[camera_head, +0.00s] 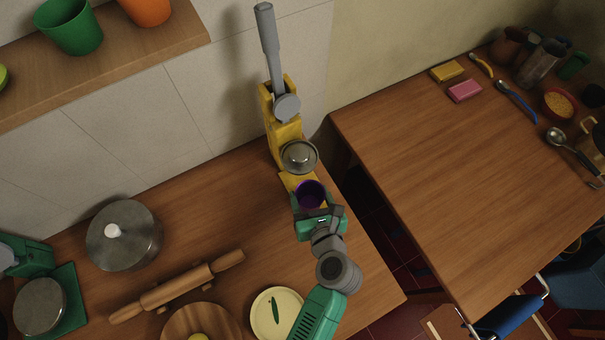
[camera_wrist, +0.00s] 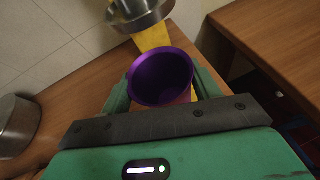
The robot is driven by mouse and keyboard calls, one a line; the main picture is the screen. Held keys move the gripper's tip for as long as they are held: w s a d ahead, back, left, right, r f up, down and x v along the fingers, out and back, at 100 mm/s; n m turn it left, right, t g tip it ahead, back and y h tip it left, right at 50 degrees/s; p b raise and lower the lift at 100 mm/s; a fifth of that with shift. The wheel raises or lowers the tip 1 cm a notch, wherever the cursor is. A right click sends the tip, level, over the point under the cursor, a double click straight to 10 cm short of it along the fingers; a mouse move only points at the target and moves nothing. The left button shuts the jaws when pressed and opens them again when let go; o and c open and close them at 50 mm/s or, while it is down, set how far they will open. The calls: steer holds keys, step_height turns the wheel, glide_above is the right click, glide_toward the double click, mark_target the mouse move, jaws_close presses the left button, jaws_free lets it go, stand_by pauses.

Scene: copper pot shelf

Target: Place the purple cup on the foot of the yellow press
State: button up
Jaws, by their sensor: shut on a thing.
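The purple cup (camera_head: 311,193) is held upright or nearly so, with its open mouth facing up. My gripper (camera_head: 310,204) is shut on it, with green fingers on either side; the wrist view shows the cup (camera_wrist: 160,77) between the fingers of my gripper (camera_wrist: 161,95). The yellow press (camera_head: 282,135) stands against the tiled wall with its grey lever raised. The press's round metal head is just behind the cup, and in the wrist view (camera_wrist: 140,14) it is close above the far rim. The foot of the press (camera_head: 291,179) is partly hidden by the cup; I cannot tell whether they touch.
A lidded metal pot (camera_head: 123,236), a rolling pin (camera_head: 178,287) and a cream plate (camera_head: 277,313) are on the counter to the left and front. A gap separates the counter from the table (camera_head: 440,170) at right. A shelf (camera_head: 130,50) with pots hangs upper left.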

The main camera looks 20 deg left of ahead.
mark_target(305, 183)
steer(key=shift+w+a, duration=0.9)
steer(key=shift+w, duration=0.15)
steer(key=x, duration=0.2)
steer(key=r+b+x, duration=0.1)
steer(key=x, duration=0.1)
steer(key=shift+w+a+f+b, duration=0.2)
steer(key=shift+w+a+b, duration=0.1)
steer(key=shift+w, duration=0.15)
steer(key=shift+d+f, duration=0.1)
steer(key=shift+f, duration=0.25)
steer(key=shift+s+d, duration=0.1)
steer(key=shift+s, duration=0.15)
steer(key=shift+w, duration=0.15)
steer(key=o, duration=1.1)
